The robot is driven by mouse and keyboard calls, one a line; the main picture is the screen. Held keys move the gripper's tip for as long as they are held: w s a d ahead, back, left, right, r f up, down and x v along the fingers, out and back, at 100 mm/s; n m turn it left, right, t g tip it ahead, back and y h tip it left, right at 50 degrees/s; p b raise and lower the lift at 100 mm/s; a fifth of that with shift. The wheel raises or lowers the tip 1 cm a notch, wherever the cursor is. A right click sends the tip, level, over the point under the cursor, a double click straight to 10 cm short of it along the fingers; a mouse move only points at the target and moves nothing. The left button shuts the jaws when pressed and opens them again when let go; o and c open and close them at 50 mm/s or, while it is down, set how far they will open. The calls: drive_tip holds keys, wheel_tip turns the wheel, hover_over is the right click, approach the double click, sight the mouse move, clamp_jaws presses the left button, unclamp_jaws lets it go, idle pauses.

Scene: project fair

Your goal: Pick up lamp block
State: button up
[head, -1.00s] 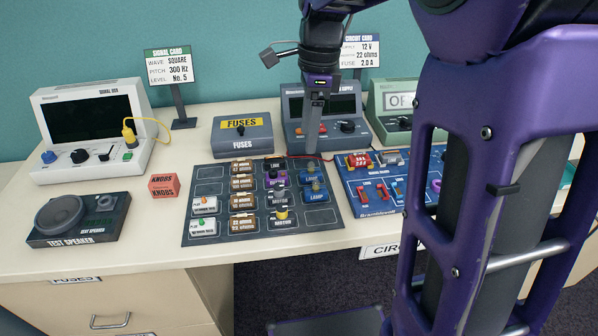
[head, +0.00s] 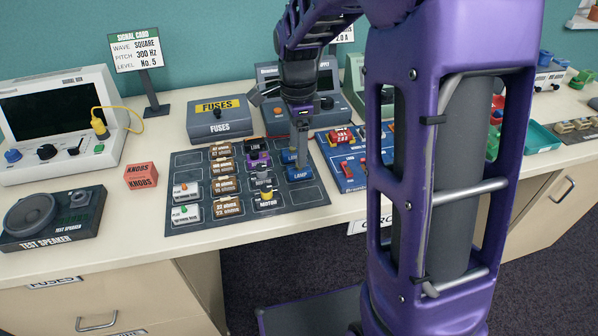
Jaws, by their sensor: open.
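The lamp block (head: 300,174) is a blue block with a white LAMP label, at the right side of the dark grey parts board (head: 230,224) in the head view. My gripper (head: 301,158) points down just above and behind its label, its fingers seen nearly edge-on. The fingers hide part of the block's top. I cannot tell whether they touch it or stand around it. The gripper is open. Another blue block (head: 288,157) sits directly behind the lamp block, partly hidden by the fingers.
Dark, purple and yellow-topped blocks stand left of the lamp block, with several brown resistor blocks further left. A blue circuit board (head: 347,185) lies close on the right. The fuses box (head: 219,118) and a grey power supply (head: 327,108) stand behind. An empty slot lies in front.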

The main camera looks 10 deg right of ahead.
wheel_tip(320, 180, down, 5)
drive_tip(key=shift+s+d+f+b, duration=0.1)
drive_tip(key=shift+d+f+b, duration=0.1)
drive_tip(key=shift+b, duration=0.3)
clamp_jaws()
